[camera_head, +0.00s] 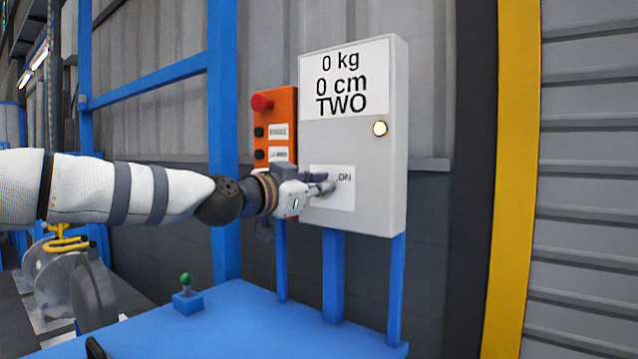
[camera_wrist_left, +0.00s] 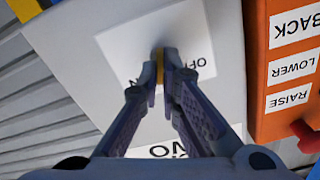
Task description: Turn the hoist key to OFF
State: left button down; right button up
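The hoist key (camera_wrist_left: 160,68) shows as a thin yellow strip between my left fingertips in the left wrist view. Its pointing direction is hard to tell. It sits on a white label (camera_head: 338,200) with ON readable at its right in the head view; OFF reads in the left wrist view. The label is on the front of a grey control box (camera_head: 383,210). My left gripper (camera_head: 326,184) reaches in from the left, its fingers close together around the key at the panel; it also shows in the left wrist view (camera_wrist_left: 168,55). My right gripper is out of view.
An orange button box (camera_head: 272,105) with a red knob stands close left. A blue bench (camera_head: 250,320) with a green-knobbed lever (camera_head: 186,290) lies below.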

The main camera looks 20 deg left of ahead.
pick_arm(q)
jog(key=n, duration=0.8)
jog(key=n+p, duration=0.1)
jog(key=n, duration=0.3)
jog(key=shift+w+a+f+n, duration=0.15)
jog(key=shift+a+n, duration=0.15)
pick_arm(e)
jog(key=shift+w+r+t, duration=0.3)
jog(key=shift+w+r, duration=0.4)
pick_arm(q)
jog(key=c, duration=1.8)
grip_release()
